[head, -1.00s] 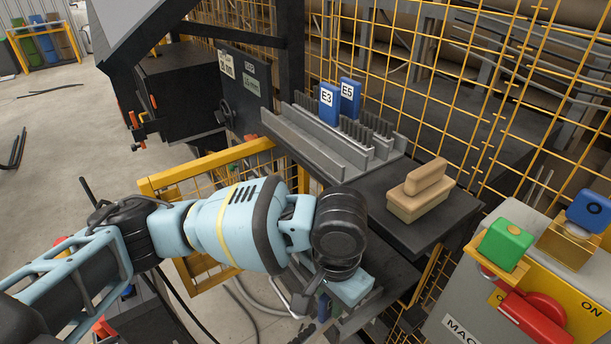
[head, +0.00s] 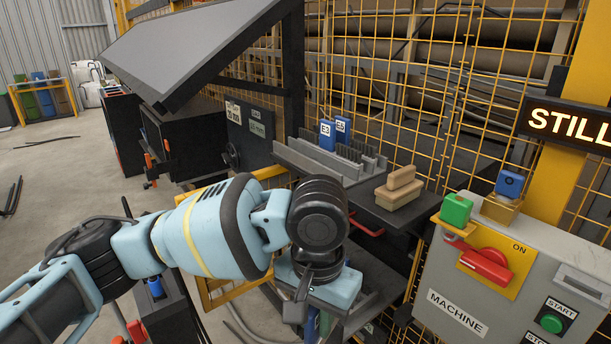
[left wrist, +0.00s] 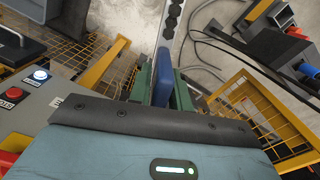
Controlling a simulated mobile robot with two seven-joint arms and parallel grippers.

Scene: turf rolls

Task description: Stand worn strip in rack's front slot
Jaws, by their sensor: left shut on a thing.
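My left gripper (head: 316,318) is low in front of the bench, its fingers mostly hidden below the wrist in the head view. The left wrist view shows its green fingers (left wrist: 162,88) shut on a blue piece (left wrist: 163,72), the handle of a strip. A pale bar with dark spots (left wrist: 174,25) extends beyond it, seemingly the worn strip's body. The grey rack (head: 310,166) stands on the bench, apart from the gripper. Two blue-tabbed strips, E3 (head: 327,135) and E5 (head: 343,129), stand in it towards the back. Its front channel appears empty. My right gripper is out of view.
A tan brush-like block (head: 399,190) sits on the bench right of the rack. A grey control box (head: 455,285) with a red switch stands at right. Yellow mesh fencing (head: 440,120) rises behind. A yellow rail gate (head: 225,290) is below my arm.

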